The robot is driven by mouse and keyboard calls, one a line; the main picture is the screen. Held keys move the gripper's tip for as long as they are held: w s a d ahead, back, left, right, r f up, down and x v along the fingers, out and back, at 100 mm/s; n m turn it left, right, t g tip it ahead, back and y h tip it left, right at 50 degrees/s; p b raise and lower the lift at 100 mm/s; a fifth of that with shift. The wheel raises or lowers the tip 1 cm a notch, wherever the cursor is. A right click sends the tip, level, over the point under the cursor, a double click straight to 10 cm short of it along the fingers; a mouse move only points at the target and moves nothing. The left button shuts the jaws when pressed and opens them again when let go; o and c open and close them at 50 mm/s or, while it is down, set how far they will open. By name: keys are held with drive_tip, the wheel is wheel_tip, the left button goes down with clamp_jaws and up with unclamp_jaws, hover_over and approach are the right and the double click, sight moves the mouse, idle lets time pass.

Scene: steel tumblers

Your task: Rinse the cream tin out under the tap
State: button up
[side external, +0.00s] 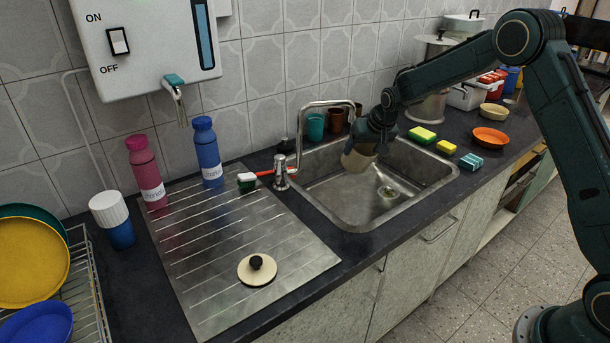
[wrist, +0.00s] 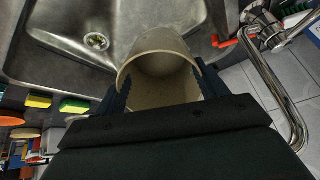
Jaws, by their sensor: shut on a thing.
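The cream tin (side external: 358,160) is held by my gripper (side external: 372,143) over the back of the steel sink (side external: 345,218). In the wrist view my gripper (wrist: 160,85) has one finger on each side of the tin (wrist: 160,48). The tin is tilted there, and its open mouth shows an empty-looking inside. The curved metal tap (side external: 325,104) stands behind the sink, just left of the tin; its pipe also shows at the right of the wrist view (wrist: 272,85). I cannot tell whether the tin is under the spout. No running water shows.
Left of the sink, the drainboard (side external: 200,265) holds a cream lid (side external: 257,270), a blue bottle (side external: 207,152) and a red-handled brush (side external: 262,176). Sponges (side external: 422,135) lie on the counter right of the sink. A teal cup (side external: 315,126) stands behind the tap. The front sink basin is clear.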

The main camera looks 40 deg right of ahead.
drive_tip(key=shift+s+a, duration=0.2)
drive_tip(key=shift+s, duration=0.7)
drive_tip(key=shift+s+a, duration=0.15)
drive_tip(key=shift+s, duration=0.7)
drive_tip(key=shift+s+a, duration=0.2)
drive_tip(key=shift+s, duration=0.7)
drive_tip(key=shift+r, duration=0.1)
drive_tip(key=s+a+r, duration=0.1)
drive_tip(key=s+r, duration=0.3)
drive_tip(key=s, duration=0.1)
idle(0.4)
idle(0.4)
drive_tip(key=s+a+r+n, duration=0.1)
drive_tip(key=s+a+r, duration=0.2)
drive_tip(key=a, duration=0.7)
drive_tip(key=shift+s+r+y, duration=0.15)
drive_tip(key=shift+r+y, duration=0.25)
drive_tip(key=shift+r, duration=0.2)
drive_tip(key=shift+a, duration=0.2)
